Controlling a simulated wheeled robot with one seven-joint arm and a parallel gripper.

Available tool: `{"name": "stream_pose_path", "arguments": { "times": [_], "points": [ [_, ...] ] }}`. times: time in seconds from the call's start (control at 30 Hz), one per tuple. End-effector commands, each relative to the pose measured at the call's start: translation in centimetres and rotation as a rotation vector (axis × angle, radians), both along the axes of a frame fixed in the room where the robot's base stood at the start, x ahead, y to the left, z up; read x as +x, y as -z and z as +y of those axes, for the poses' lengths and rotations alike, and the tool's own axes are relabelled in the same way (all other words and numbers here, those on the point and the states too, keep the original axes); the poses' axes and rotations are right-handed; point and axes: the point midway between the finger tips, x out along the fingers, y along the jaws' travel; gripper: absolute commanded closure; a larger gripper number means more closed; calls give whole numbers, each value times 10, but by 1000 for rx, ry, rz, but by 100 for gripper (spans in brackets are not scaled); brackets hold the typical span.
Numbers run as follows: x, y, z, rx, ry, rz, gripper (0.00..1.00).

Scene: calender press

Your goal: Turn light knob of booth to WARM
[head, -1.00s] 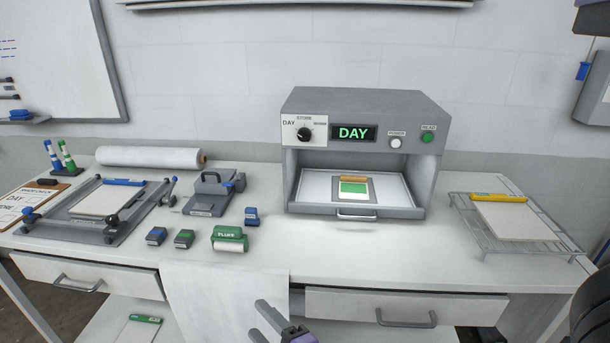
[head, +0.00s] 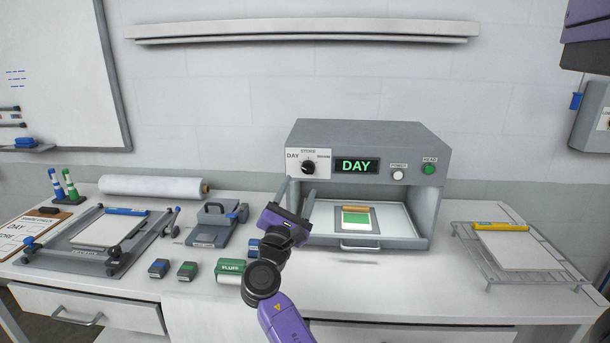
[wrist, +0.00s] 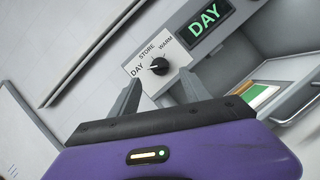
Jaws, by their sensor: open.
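The grey booth (head: 372,142) stands at the back of the bench. Its black light knob (head: 308,167) is at the upper left of the front, on a white plate marked DAY, STORE and a third label that reads WARM in the wrist view. The knob (wrist: 159,66) has its white mark toward DAY, and the green display (head: 357,166) reads DAY. My gripper (head: 297,196) is raised in front of the booth's left side, just below the knob. In the wrist view its two fingers (wrist: 156,95) are apart and empty, on either side below the knob, not touching it.
A white POWER button (head: 398,175) and a green READ button (head: 429,170) sit right of the display. A tray (head: 408,222) with a card lies in the booth. A wire rack (head: 480,262) is at right; a press and stamps are at left.

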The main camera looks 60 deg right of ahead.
Motion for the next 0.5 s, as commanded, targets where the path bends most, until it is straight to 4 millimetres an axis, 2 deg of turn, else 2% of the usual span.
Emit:
{"name": "stream_pose_path", "arguments": {
  "times": [0.23, 0.5],
  "points": [
    [6, -15, -37, 2, 0, -3, 45],
    [11, -21, -58, 3, -4, -3, 45]
  ]
}}
